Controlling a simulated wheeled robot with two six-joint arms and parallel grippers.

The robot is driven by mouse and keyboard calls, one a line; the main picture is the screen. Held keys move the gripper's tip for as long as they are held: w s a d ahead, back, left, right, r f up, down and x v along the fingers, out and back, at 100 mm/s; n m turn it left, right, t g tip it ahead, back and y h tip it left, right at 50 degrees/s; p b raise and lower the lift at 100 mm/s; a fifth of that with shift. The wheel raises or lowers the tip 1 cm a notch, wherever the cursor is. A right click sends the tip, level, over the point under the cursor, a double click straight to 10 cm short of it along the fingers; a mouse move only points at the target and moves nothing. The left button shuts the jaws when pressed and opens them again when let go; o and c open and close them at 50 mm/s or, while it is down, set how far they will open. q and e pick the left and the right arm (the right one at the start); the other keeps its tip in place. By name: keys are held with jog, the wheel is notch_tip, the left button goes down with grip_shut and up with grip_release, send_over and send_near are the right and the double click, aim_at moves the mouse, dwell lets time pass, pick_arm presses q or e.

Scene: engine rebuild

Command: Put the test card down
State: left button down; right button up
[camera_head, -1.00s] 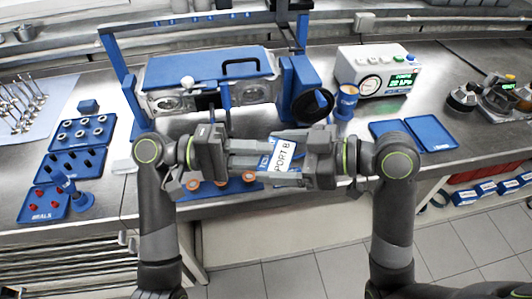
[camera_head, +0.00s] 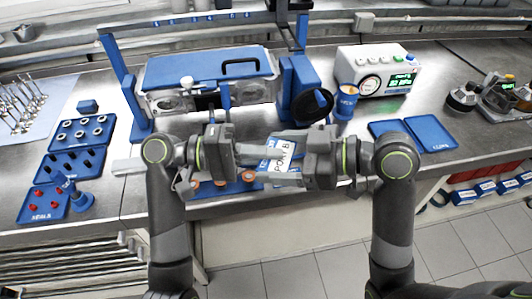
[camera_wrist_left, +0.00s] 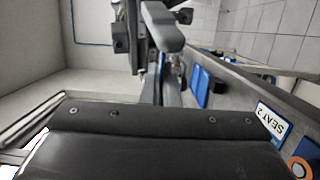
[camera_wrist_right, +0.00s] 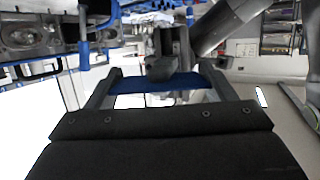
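The test card (camera_head: 281,158), white and blue and marked PORT B, is raised in front of the bench edge, between my two grippers. My right gripper (camera_head: 287,168) holds it. The right wrist view shows a blue strip (camera_wrist_right: 160,86) spanning the space between that gripper's two fingers. My left gripper (camera_head: 252,164) faces the card from the left. Its fingers overlap the card area in the head view and do not show clearly in the left wrist view, so its opening is unclear.
A blue-topped engine head (camera_head: 208,72) stands in a blue frame behind the grippers. A white tester (camera_head: 376,71) with a green display and a blue cup (camera_head: 346,102) stand right of it. Blue parts trays (camera_head: 77,134) lie left. Two blue trays (camera_head: 431,133) lie right.

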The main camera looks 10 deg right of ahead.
pick_arm(q)
jog(key=shift+f, duration=0.1)
pick_arm(e)
jog(key=o, duration=0.5)
jog(key=shift+d, duration=0.1)
jog(key=shift+v, duration=5.9)
